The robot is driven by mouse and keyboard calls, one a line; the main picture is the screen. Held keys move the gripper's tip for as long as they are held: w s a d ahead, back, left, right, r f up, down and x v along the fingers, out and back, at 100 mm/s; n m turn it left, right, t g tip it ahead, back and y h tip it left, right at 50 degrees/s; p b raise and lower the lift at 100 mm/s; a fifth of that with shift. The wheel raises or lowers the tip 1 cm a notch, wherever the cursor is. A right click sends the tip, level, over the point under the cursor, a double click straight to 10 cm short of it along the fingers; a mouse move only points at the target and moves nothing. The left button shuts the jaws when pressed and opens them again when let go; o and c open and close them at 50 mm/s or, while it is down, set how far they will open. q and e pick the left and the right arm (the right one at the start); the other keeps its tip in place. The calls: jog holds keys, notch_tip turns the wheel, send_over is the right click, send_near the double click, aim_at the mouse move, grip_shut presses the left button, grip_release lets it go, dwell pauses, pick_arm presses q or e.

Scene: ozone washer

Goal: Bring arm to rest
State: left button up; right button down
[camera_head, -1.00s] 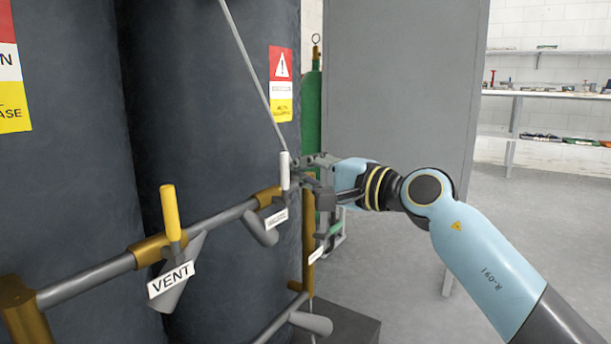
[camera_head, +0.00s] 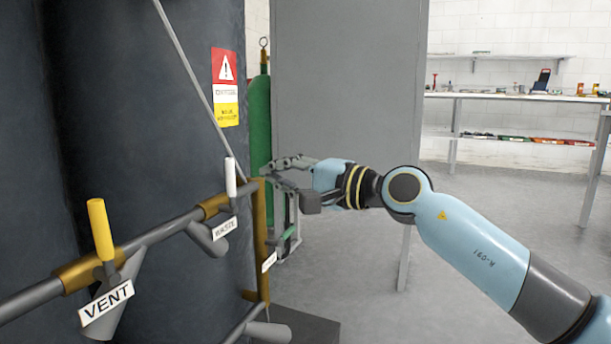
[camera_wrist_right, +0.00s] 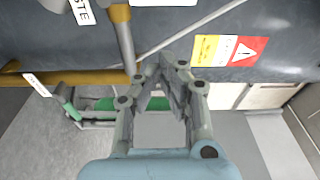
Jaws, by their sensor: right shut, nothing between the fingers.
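My right gripper (camera_head: 268,174) reaches in from the right on its light blue arm. Its fingers are shut and empty, and they also show in the wrist view (camera_wrist_right: 168,72). In the head view it hangs just right of the white-handled valve (camera_head: 230,178), with a small gap between them. This handle stands upright above a hanging label on the pipe. The yellow-handled valve (camera_head: 101,230), with its VENT label (camera_head: 106,303), is further left, its handle near upright. My left gripper is out of view.
Dark tanks (camera_head: 140,110) fill the left side. A brass vertical pipe (camera_head: 261,240) and a green cylinder (camera_head: 259,120) stand close to the gripper. A grey panel (camera_head: 345,90) rises behind the arm. Open floor (camera_head: 470,210) lies right, before a white shelf (camera_head: 500,97).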

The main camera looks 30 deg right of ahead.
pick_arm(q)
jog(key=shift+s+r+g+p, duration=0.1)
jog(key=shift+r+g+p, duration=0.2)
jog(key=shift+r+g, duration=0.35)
pick_arm(e)
jog(key=v, duration=0.5)
jog(key=shift+s+d+f, duration=0.15)
jog(key=shift+s+d, duration=0.1)
jog(key=shift+s, duration=0.05)
